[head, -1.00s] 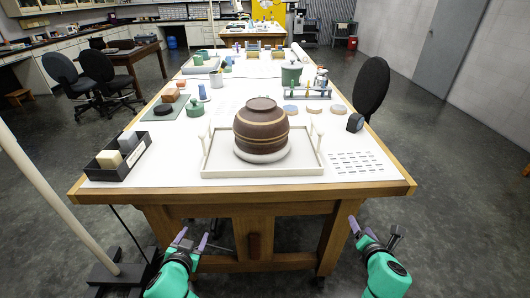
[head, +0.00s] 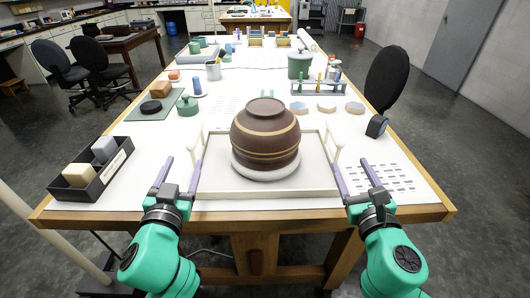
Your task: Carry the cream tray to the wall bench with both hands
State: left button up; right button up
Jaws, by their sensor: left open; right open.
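The cream tray (head: 268,205) lies on the near end of the long white-topped table. A brown pot (head: 265,135) with pale bands sits upside down on a white ring (head: 266,173) in the tray. The tray has an upright cream handle on its left side (head: 197,147) and one on its right side (head: 326,147). My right gripper (head: 354,176) is open beside the right handle, near the right edge. Whether either touches the tray I cannot tell.
A black box (head: 92,170) with two blocks stands left of the tray. A printed sheet (head: 381,178) lies right.

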aim_at(196, 132)
pick_arm(q)
jog(key=w, duration=1.4)
jog(key=shift+a, duration=0.3)
pick_arm(e)
jog(key=w, duration=1.4)
jog(key=shift+a, duration=0.3)
jog(key=shift+r, duration=0.1)
pick_arm(q)
jog(key=shift+r, duration=0.1)
grip_shut()
pick_arm(e)
grip_shut()
